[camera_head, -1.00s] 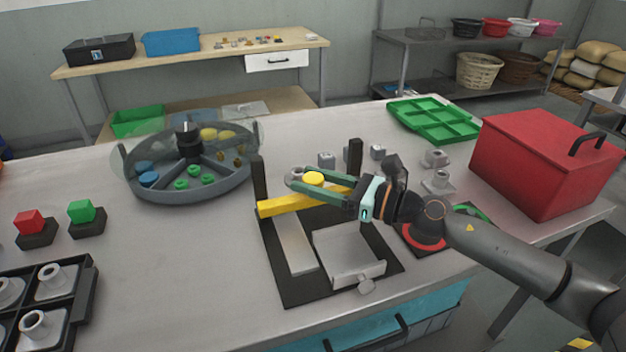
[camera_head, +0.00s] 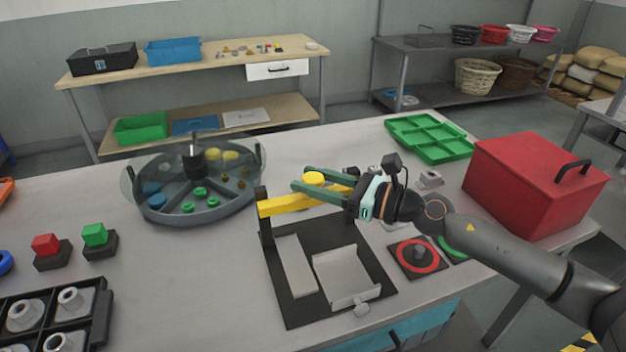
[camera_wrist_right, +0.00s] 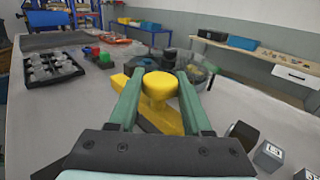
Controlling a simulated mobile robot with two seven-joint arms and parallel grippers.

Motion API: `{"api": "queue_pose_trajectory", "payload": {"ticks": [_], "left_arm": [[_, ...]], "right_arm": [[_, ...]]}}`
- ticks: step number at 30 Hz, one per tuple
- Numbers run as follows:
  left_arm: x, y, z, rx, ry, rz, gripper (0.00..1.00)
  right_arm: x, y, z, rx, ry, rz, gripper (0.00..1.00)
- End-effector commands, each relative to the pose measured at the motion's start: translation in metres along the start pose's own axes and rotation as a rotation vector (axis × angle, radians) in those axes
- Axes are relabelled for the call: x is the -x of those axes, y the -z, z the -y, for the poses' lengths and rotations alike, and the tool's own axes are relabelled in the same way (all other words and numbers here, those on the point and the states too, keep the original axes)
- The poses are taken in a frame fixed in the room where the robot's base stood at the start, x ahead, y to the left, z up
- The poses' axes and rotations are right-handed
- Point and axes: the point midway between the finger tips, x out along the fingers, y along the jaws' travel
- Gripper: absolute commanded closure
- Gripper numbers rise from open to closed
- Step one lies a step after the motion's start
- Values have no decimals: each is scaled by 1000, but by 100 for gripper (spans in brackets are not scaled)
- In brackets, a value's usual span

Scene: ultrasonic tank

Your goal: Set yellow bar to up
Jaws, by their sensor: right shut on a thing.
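The yellow bar (camera_head: 282,206) lies across the dark uprights of a black base plate (camera_head: 328,225), near the top of the left upright (camera_head: 265,228). Its round yellow knob (camera_head: 313,178) stands between the fingers of my right gripper (camera_head: 300,178), which is shut on it. The right wrist view shows the knob (camera_wrist_right: 160,86) between both fingers, with the bar (camera_wrist_right: 178,120) running slantwise below. The right upright is hidden behind my gripper. My left gripper is not in view.
Pale plates (camera_head: 342,278) lie on the base plate in front of the bar. A round divided tank (camera_head: 195,215) stands left, a red box (camera_head: 535,185) right, and a green tray (camera_head: 430,137) behind. Red and green buttons (camera_head: 95,235) are at left.

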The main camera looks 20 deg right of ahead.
Motion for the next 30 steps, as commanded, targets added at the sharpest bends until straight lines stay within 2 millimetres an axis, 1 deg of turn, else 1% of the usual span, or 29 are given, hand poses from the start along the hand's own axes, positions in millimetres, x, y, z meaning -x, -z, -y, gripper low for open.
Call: {"api": "queue_pose_trajectory", "payload": {"ticks": [1,9,10,17,26,29,30], "left_arm": [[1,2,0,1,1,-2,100],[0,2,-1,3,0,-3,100],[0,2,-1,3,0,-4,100],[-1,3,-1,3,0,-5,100],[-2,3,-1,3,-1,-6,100],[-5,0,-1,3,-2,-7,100],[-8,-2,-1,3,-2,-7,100]], "right_arm": [[0,-8,1,4,3,13,100],[0,-10,2,6,5,18,100],[0,-10,2,6,5,18,49],[0,-7,1,4,3,12,23],[2,-3,1,2,2,7,22],[9,-1,1,2,3,6,22],[15,0,2,2,4,5,22]]}}
